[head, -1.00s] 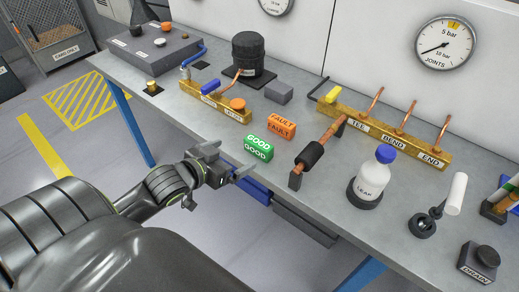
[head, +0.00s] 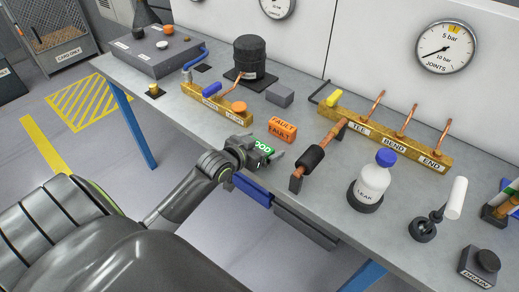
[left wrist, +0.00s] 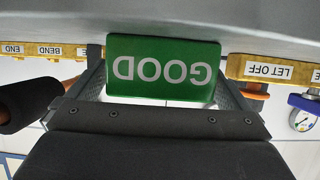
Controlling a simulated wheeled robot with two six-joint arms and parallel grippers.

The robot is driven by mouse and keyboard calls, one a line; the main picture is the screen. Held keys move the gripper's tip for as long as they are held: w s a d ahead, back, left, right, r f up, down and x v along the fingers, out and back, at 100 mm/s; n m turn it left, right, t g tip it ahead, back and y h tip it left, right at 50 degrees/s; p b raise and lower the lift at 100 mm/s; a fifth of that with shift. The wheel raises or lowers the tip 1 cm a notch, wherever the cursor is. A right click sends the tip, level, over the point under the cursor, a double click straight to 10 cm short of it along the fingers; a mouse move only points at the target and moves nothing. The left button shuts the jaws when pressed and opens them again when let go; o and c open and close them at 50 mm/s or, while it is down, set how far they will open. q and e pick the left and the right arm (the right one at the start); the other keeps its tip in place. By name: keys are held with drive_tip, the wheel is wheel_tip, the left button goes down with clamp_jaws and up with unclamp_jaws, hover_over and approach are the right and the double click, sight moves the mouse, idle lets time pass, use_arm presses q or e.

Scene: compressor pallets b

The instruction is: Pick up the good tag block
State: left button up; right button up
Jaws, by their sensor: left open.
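The green block lettered GOOD (head: 264,147) stands on the workbench near its front edge, partly hidden in the head view by my left gripper. In the left wrist view the green GOOD block (left wrist: 163,68) appears upside down, between the two fingers. My left gripper (head: 261,151) is open, with a finger on either side of the block; I cannot tell whether either finger touches it. My right gripper is not in view.
A copper pipe with a black sleeve (head: 311,158) is close on the right. A LEAK bottle (head: 373,180) stands farther right. A brass LET OFF manifold (head: 215,103) lies behind left.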

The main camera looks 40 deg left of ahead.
use_arm(q)
drive_tip(key=shift+w+f, duration=0.2)
drive_tip(key=shift+w, duration=0.25)
drive_tip(key=c, duration=0.9)
drive_tip(key=shift+r, duration=0.1)
